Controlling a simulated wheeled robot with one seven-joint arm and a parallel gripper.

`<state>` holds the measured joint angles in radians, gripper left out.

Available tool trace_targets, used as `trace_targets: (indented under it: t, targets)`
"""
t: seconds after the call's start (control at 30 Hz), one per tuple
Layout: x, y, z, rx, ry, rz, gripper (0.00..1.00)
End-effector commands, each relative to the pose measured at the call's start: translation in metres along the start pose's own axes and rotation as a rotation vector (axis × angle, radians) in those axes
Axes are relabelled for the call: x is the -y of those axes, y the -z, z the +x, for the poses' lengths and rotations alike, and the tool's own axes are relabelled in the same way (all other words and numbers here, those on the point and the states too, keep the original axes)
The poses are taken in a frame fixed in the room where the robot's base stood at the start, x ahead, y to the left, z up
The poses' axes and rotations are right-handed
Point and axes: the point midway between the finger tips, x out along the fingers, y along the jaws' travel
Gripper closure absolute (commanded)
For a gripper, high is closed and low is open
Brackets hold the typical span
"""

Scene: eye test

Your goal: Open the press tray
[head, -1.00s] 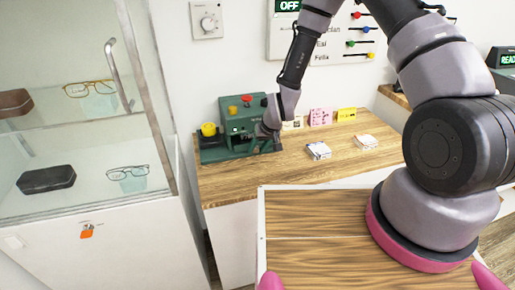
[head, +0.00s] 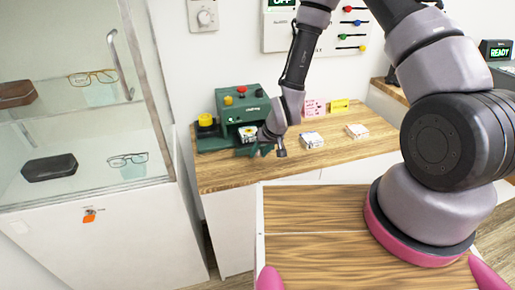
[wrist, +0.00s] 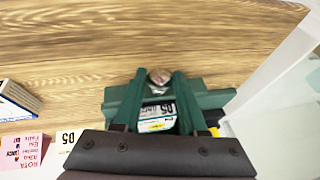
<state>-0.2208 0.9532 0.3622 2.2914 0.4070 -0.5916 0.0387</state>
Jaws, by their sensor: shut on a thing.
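The green press (head: 240,103) stands at the left of the wooden counter, with a red and an orange button on top and a yellow knob at its left. Its green tray (wrist: 218,98) is slid out at the front, and a white labelled packet (wrist: 156,115) lies in it. The packet also shows in the head view (head: 248,134). My gripper (wrist: 160,78) is shut on the tray's round metal knob (wrist: 160,75), at the tray's front edge. In the head view my gripper (head: 265,148) is in front of the press and partly hides the tray.
Two small boxes (head: 312,140) (head: 357,131) lie on the counter (head: 340,155) to the right. Pink and yellow cards (head: 315,108) stand behind them. A glass display case (head: 80,130) with glasses is close on the left. A wooden-topped surface (head: 310,215) is nearer me.

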Motion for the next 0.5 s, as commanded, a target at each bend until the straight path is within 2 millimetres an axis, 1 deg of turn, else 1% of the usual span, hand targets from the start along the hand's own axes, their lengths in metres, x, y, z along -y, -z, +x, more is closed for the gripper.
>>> trace_targets:
  t: [0.3,0.33,0.37,0.4,0.5]
  targets:
    - [-0.0001,-0.0007,-0.0009,-0.002,0.000,0.000,1.00]
    - [-0.0001,-0.0007,-0.0009,-0.002,0.000,0.000,0.55]
    - [-0.0001,-0.0007,-0.0009,-0.002,0.000,0.000,0.43]
    - [-0.0001,-0.0007,-0.0009,-0.002,0.000,0.000,0.28]
    - [0.0000,-0.0009,-0.0008,-0.002,0.000,0.000,0.28]
